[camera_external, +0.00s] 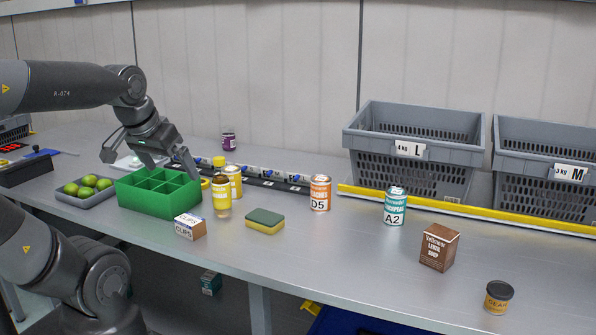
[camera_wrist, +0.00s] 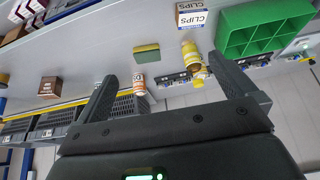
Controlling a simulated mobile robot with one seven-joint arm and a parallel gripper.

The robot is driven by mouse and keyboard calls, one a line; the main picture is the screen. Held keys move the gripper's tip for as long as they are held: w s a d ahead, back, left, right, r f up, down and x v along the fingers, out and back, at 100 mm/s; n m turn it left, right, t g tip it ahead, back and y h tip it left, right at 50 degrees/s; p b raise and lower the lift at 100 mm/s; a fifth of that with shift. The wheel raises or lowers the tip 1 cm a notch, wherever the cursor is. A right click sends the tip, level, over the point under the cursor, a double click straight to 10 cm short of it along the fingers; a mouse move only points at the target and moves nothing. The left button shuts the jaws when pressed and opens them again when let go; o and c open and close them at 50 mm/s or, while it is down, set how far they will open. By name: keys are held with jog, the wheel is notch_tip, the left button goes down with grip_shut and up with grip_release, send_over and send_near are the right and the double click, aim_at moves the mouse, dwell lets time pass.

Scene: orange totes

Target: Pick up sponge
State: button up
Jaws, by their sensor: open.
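The sponge (camera_external: 265,221), green on top and yellow below, lies flat on the grey bench in front of the yellow bottle and cans. It also shows in the wrist view (camera_wrist: 146,52), above the space between my fingers. My gripper (camera_external: 168,170) is open and empty, raised above the green divided box, to the left of the sponge and well apart from it. Both fingers of my gripper (camera_wrist: 172,92) show spread wide in the wrist view. Nothing covers the sponge.
A clips box (camera_external: 190,226) and yellow bottle (camera_external: 221,195) stand left of the sponge, beside the green box (camera_external: 140,200). A D5 can (camera_external: 320,193) and A2 can (camera_external: 395,206) stand to its right. Grey baskets (camera_external: 412,150) stand behind. The bench in front of the sponge is clear.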

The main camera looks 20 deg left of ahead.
dwell(0.5)
jog(key=m+g, duration=0.1)
jog(key=g, duration=0.5)
send_over(265, 216)
notch_tip(265, 216, down, 11)
notch_tip(265, 216, down, 11)
jog(key=shift+r, duration=0.2)
jog(key=c, duration=0.8)
